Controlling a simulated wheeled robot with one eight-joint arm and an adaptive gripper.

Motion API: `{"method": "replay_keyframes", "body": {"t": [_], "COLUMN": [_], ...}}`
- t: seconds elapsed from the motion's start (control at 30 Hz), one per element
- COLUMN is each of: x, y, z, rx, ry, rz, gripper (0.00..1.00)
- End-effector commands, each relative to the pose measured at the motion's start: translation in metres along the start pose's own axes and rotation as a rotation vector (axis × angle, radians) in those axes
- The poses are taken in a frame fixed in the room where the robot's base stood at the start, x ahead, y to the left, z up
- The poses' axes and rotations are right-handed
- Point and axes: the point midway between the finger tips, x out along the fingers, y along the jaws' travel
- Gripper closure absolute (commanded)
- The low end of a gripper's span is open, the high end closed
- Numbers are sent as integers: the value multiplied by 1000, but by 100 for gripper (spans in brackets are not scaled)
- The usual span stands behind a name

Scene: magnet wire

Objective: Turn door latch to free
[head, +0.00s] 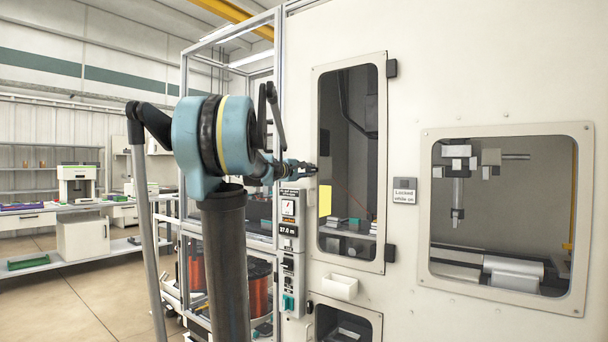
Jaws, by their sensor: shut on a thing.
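The machine's narrow door (380,225) has a white frame and a tall dark window. It sits flush in the white machine front, with hinges on its right side. My arm reaches from the left, and my gripper (311,169) is at the door's left edge, about mid-height. It is shut on the door latch there. The latch is mostly hidden by the fingers and too small to tell its angle.
Below the gripper is a control column with a meter (288,208) and a display (288,230). A small white bin (340,287) is under the door. A sign (405,191) and a wide window (577,215) are to the right. Copper wire spools (258,292) stand on a rack at lower left.

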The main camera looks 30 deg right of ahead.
Motion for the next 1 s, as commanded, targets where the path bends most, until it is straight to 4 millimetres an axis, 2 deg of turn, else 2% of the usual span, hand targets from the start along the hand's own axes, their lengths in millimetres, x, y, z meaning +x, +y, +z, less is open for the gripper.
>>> {"method": "replay_keyframes", "body": {"t": [0.47,0.5,0.57,0.87,1.0], "x": [0,0,0,0,-7], "y": [-2,-2,-2,-1,-1], "z": [2,2,2,1,0], "rx": [16,16,15,13,13], "ry": [-4,-4,-4,-2,-1], "rz": [-2,-2,-2,-1,-1], "gripper": [100,74,63,63,63]}}
